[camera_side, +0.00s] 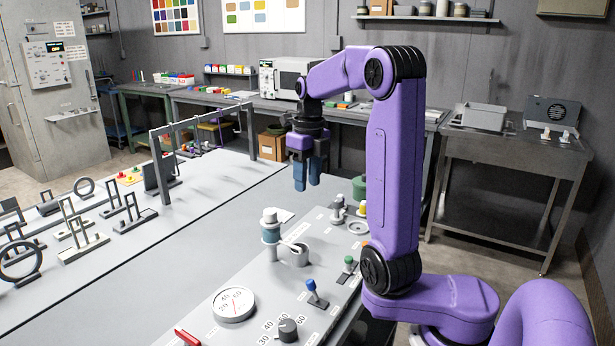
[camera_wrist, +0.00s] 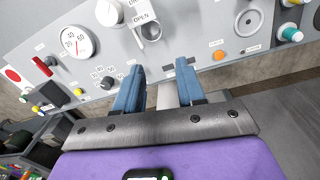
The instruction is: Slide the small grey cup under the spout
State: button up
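The small grey cup (camera_side: 299,256) stands on the sloping grey control panel. It is just right of a dispenser (camera_side: 270,233) with a white cap and a blue band, which seems to carry the spout. The spout's mouth is not clear in either view. In the wrist view a round grey cup-like part (camera_wrist: 151,31) shows below the OPEN label, beside the round white top (camera_wrist: 109,13) of the dispenser. My gripper (camera_side: 307,185) hangs in the air behind and above the panel, its blue fingers pointing down. In the wrist view its fingers (camera_wrist: 157,80) are apart with nothing between them.
The panel also carries a round gauge (camera_side: 233,304), a black knob (camera_side: 288,330), a blue-tipped lever (camera_side: 313,290), a green-tipped lever (camera_side: 348,265) and a red handle (camera_side: 187,338). A grey table (camera_side: 180,240) with a rack frame (camera_side: 205,122) lies to the left.

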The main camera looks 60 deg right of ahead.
aim_at(306, 250)
jog(key=shift+f, duration=0.1)
jog(key=f, duration=1.7)
jog(key=shift+a+f, duration=0.1)
jog(key=shift+a, duration=0.25)
grip_shut()
